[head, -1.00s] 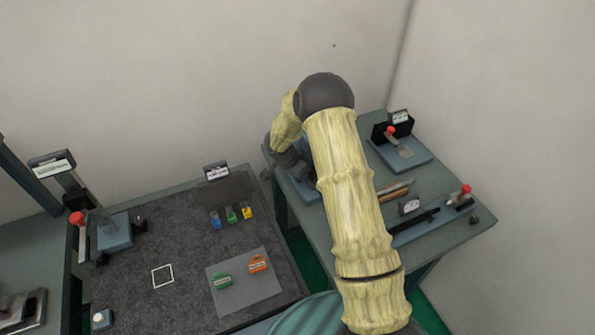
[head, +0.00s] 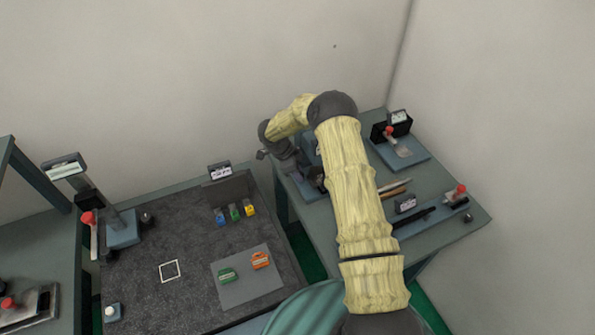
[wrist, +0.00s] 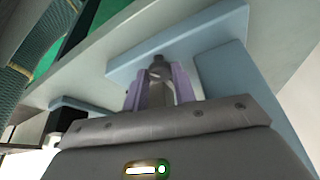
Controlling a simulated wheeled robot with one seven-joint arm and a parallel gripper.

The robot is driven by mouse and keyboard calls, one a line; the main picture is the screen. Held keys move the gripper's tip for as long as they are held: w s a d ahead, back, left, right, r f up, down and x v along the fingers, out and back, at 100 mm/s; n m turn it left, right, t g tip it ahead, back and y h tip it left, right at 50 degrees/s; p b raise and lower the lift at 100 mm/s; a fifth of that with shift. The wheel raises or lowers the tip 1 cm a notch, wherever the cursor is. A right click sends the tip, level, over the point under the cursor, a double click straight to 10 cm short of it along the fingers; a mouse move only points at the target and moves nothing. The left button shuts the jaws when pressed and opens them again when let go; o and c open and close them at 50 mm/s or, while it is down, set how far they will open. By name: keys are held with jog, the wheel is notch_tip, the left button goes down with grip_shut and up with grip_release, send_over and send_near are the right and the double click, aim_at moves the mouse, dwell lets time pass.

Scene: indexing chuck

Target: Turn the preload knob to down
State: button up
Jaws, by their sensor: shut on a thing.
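In the wrist view, the two pale purple fingers of my gripper (wrist: 160,92) are shut on a small dark grey knob (wrist: 158,68). The knob stands out from a blue-grey fixture, whose plate (wrist: 200,28) fills the upper part of that view. No marking on the knob or its setting can be read. In the head view, the dark end of my arm is at the back left corner of the right table, beside a blue-grey fixture (head: 308,152). My arm partly hides that fixture, and the knob cannot be made out there.
The right table (head: 440,232) also holds a red-knobbed device (head: 398,146) at the back, brown rods (head: 394,190) and a black bar with a red knob (head: 458,190). The left bench (head: 140,275) carries small coloured blocks and a red-handled stand (head: 122,228).

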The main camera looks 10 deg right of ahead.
jog(key=shift+w+r, duration=0.1)
dwell(0.3)
jog(key=o, duration=1)
jog(key=b+v, duration=0.4)
jog(key=v, duration=1.3)
jog(key=shift+a, duration=0.15)
jog(key=shift+r, duration=0.1)
jog(key=shift+c, duration=0.2)
